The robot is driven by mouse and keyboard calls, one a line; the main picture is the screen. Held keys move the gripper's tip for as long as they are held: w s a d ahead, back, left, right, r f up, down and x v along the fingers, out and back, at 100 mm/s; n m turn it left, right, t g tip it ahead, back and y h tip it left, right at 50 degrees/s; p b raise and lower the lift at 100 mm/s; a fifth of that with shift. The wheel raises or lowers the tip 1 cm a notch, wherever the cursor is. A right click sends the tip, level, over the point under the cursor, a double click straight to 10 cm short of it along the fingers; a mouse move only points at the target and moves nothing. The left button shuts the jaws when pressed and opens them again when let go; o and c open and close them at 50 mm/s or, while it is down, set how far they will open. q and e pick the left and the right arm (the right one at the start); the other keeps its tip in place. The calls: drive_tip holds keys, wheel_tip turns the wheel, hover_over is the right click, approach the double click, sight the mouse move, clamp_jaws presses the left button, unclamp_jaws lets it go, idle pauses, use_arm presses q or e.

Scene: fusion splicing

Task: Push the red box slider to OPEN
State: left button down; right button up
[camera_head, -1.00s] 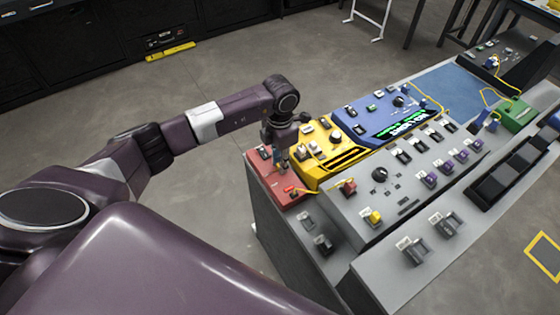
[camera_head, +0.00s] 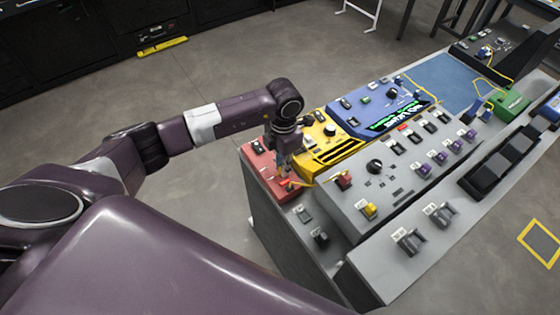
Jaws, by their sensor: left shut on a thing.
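The red box (camera_head: 262,177) sits at the near left end of the grey console, beside the yellow box (camera_head: 327,143). My left gripper (camera_head: 284,172) points down over the red box from above. Its jaws are shut on a small part on top of the box; the part is mostly hidden by the fingers, so I cannot tell whether it is the slider or where it stands. A yellow cable shows right beside the fingertips. My right gripper is not in view.
A blue box (camera_head: 375,112) with a green-lit display stands behind the yellow box. The grey panel (camera_head: 355,212) carries a black knob, several purple switches and a yellow button. A green box (camera_head: 511,103) is at the far right. Open floor lies left of the console.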

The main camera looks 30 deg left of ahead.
use_arm(q)
drive_tip(key=shift+d, duration=0.15)
drive_tip(key=c, duration=1.9)
unclamp_jaws()
drive_tip(key=shift+s+d+r, duration=0.1)
drive_tip(key=shift+s, duration=0.05)
drive_tip(key=shift+r, duration=0.4)
wheel_tip(320, 180, up, 11)
drive_tip(key=shift+r, duration=0.1)
